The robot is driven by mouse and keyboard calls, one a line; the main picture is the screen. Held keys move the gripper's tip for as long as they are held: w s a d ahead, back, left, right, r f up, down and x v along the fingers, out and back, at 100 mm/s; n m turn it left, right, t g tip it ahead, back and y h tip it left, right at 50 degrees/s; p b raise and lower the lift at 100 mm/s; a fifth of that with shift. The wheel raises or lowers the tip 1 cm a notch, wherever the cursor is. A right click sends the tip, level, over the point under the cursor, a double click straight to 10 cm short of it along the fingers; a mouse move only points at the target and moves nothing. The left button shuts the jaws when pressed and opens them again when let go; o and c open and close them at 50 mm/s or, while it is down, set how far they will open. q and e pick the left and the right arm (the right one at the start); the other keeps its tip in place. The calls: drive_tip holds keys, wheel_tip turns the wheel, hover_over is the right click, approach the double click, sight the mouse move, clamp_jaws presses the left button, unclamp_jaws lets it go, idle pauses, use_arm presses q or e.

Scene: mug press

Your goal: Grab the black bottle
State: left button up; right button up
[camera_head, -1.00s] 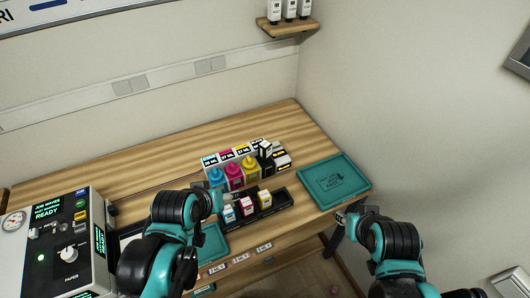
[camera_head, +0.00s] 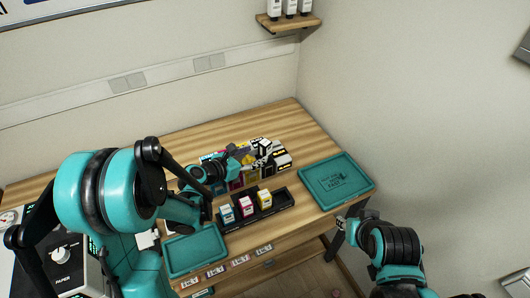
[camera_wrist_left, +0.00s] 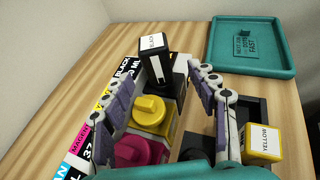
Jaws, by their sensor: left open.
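The black bottle (camera_wrist_left: 158,65), with a white label reading BLACK, stands at the far end of a row of ink containers in the left wrist view. In the head view its top (camera_head: 265,147) shows just beyond my left gripper (camera_head: 251,155). In the wrist view my left gripper (camera_wrist_left: 162,68) is open, with one finger on each side of the bottle. The fingers look apart from it, and its lower part is partly hidden. My right gripper (camera_head: 343,223) is off the table's front right edge; its jaws are too small to read.
Yellow (camera_wrist_left: 150,112) and magenta (camera_wrist_left: 140,150) caps sit close by the left fingers. A black rack (camera_head: 285,205) in front holds cyan, magenta and yellow small bottles. One teal tray (camera_head: 358,190) lies right, another (camera_head: 195,262) front left. A printer-like machine stands at the left.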

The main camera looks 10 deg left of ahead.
sight(261, 151)
use_arm(q)
drive_tip(key=shift+x, duration=1.05)
drive_tip(key=b+x, duration=0.2)
drive_tip(key=x, duration=0.2)
drive_tip(key=shift+w+f, duration=0.15)
drive_tip(key=shift+w, duration=0.05)
drive_tip(key=shift+w+d+f, duration=0.1)
drive_tip(key=shift+w+d, duration=0.1)
drive_tip(key=shift+w, duration=0.2)
drive_tip(key=shift+s, duration=0.1)
drive_tip(key=shift+c, duration=1.2)
clamp_jaws()
